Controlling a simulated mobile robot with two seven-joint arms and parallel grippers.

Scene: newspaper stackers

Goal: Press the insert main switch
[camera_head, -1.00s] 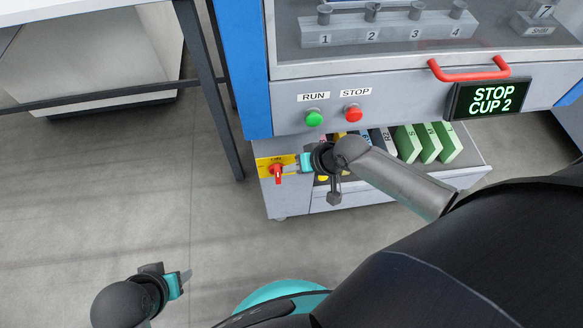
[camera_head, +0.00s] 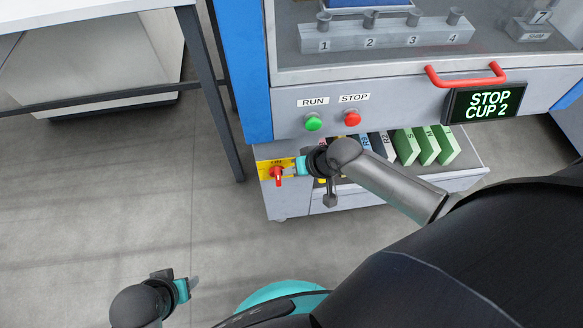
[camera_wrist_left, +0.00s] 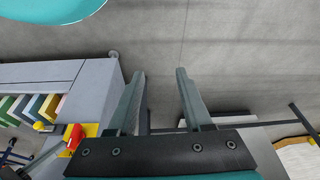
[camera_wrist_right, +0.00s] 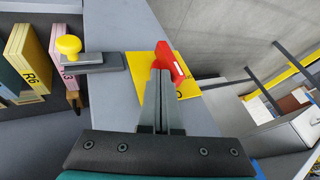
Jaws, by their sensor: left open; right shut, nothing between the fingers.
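The red switch handle (camera_head: 276,175) sits on a yellow plate (camera_head: 265,166) on the grey cabinet's left front. My right gripper (camera_head: 289,168) is shut and empty, just right of the handle. In the right wrist view, the shut fingertips (camera_wrist_right: 161,74) overlap the lower part of the red handle (camera_wrist_right: 172,62); I cannot tell whether they touch. The yellow plate (camera_wrist_right: 141,68) shows behind. My left gripper (camera_head: 188,287) is open and empty, low over the floor. Its spread fingers (camera_wrist_left: 160,75) show in the left wrist view, with the red handle (camera_wrist_left: 75,136) far to the left.
A green RUN button (camera_head: 313,122) and red STOP button (camera_head: 352,119) are above. A yellow knob (camera_wrist_right: 68,45) is left of the fingers. Coloured binders (camera_head: 427,146) fill the lower shelf. A display (camera_head: 486,103) reads STOP CUP 2. A table leg (camera_head: 222,110) stands left.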

